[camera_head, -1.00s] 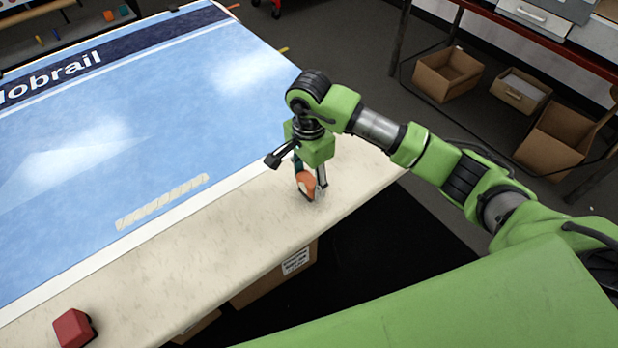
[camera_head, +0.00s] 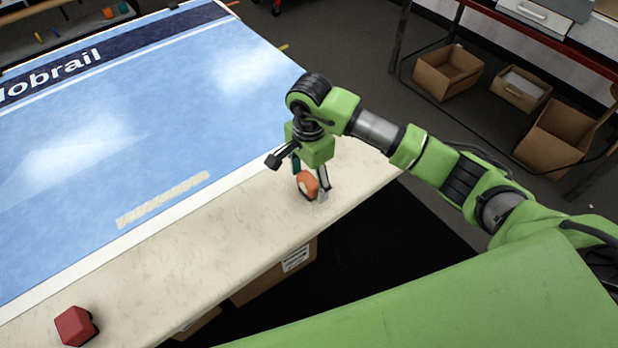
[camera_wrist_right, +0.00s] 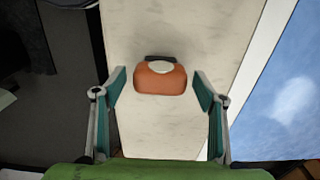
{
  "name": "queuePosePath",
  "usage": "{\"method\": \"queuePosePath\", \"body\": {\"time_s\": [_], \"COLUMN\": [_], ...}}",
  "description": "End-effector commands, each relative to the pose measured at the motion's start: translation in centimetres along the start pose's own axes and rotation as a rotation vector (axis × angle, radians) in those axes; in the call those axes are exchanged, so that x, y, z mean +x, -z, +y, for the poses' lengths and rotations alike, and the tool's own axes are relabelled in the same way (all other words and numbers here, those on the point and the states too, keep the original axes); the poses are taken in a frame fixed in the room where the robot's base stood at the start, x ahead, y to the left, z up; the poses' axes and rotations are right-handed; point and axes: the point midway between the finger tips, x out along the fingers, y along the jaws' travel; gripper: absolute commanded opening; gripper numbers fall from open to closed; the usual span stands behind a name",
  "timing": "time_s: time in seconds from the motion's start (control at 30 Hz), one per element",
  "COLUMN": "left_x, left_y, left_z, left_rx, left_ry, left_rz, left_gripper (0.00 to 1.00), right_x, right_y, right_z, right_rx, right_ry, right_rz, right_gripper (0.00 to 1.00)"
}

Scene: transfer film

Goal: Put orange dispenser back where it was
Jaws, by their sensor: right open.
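The orange dispenser (camera_head: 307,185) stands on the cream table edge strip (camera_head: 232,222), near the right end of the table. My right gripper (camera_head: 310,184) is just above and around it, with a finger on either side. In the right wrist view the dispenser (camera_wrist_right: 160,78) lies between the spread fingertips of my right gripper (camera_wrist_right: 159,90), with a clear gap on both sides. The gripper is open and does not hold it. The fingers partly hide the dispenser in the head view. My left gripper is not in view.
A red dispenser-like block (camera_head: 75,326) sits on the strip at the near left. The blue printed sheet (camera_head: 130,130) covers the rest of the table. Cardboard boxes (camera_head: 448,72) stand at the back right. The strip between the red and orange things is clear.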

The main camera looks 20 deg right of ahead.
Motion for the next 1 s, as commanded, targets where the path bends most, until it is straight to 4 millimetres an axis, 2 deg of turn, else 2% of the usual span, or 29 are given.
{"method": "queuePosePath", "body": {"time_s": [0.53,0.7,1.0], "left_x": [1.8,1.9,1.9], "left_y": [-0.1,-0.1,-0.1], "left_z": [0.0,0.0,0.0], "left_rx": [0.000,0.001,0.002], "left_ry": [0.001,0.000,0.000], "left_rz": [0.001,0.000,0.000], "left_gripper": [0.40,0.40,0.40], "right_x": [-10.3,-11.8,-12.2], "right_y": [0.0,0.0,0.0], "right_z": [-0.1,0.0,0.0], "right_rx": [-0.001,0.001,0.000], "right_ry": [0.004,0.001,0.000], "right_rz": [0.002,0.001,0.000], "right_gripper": [0.65,0.65,0.65]}}
